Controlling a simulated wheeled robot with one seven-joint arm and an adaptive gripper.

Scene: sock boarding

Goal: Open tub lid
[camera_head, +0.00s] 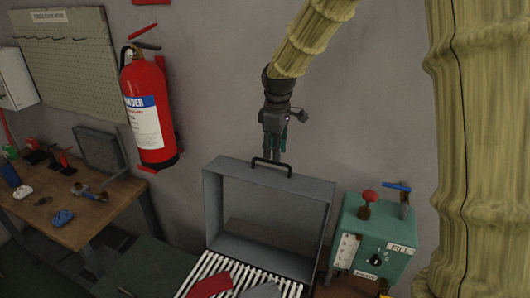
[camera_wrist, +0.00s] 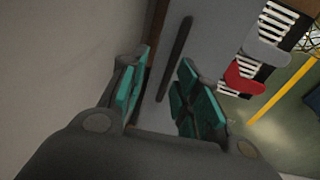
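The tub's grey lid (camera_head: 212,205) stands raised and upright, its hollow inner side facing the head camera. A dark bar handle (camera_head: 258,161) sits on its top edge. Below it is the white slatted rack (camera_head: 218,264) with a red sock (camera_head: 210,284) and a grey sock on it. My gripper (camera_head: 273,153) points down right at the handle. In the wrist view its teal-padded fingers (camera_wrist: 156,95) are apart, with the handle (camera_wrist: 176,55) showing in the gap beyond them. I cannot tell whether they touch it.
A green control box (camera_head: 372,238) with a red knob and blue lever stands right of the lid. A red fire extinguisher (camera_head: 146,110) hangs on the wall at left. A wooden bench (camera_head: 85,222) with several small items stands at far left.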

